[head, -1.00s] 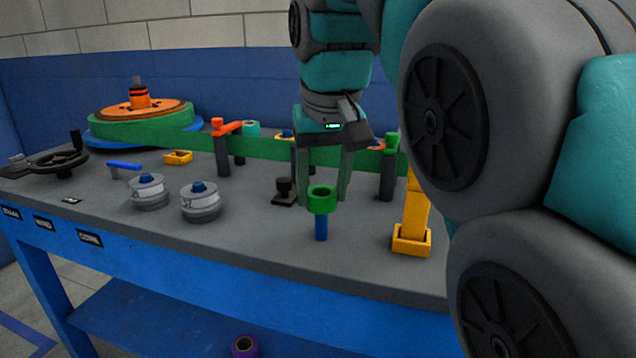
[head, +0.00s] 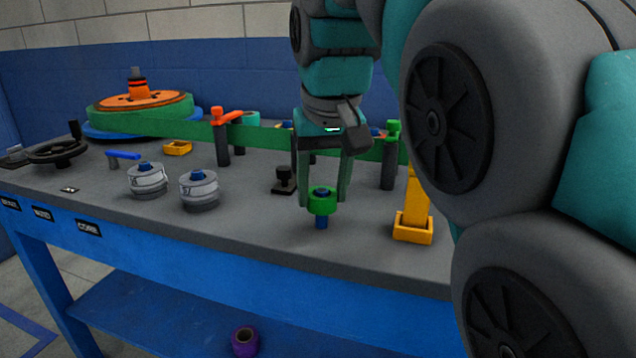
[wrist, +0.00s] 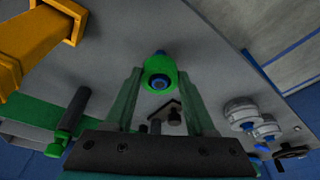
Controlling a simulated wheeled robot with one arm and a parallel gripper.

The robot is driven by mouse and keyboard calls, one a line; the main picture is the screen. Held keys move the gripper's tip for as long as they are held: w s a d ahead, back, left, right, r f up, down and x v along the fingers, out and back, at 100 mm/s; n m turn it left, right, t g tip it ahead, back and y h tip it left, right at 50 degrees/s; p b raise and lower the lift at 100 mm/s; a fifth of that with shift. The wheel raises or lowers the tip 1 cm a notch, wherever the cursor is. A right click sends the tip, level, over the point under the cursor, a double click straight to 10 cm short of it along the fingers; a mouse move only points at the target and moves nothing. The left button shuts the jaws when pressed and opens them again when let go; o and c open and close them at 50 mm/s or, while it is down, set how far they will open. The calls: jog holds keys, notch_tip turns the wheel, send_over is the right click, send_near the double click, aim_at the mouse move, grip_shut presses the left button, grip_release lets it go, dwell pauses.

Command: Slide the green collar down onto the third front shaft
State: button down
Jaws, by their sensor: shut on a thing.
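The green collar (head: 322,205) is around the upright blue third front shaft (head: 321,223). The blue shaft tip shows in the collar's hole, and a short length of shaft shows below it, so the collar sits above the table top. My gripper (head: 324,200) reaches down from above, its two green fingers shut on the collar's sides. In the wrist view the collar (wrist: 160,65) lies between the fingertips, with the blue shaft end visible in its hole.
Two grey rollers (head: 146,184) (head: 199,194) on blue shafts stand to the left. A yellow post (head: 414,225) stands close on the right. A green belt (head: 265,142) runs behind. A purple ring (head: 245,342) lies on the lower shelf. The front table edge is near.

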jog(key=shift+f+b, duration=0.65)
jog(key=shift+f, duration=0.75)
jog(key=shift+c, duration=0.8)
grip_release()
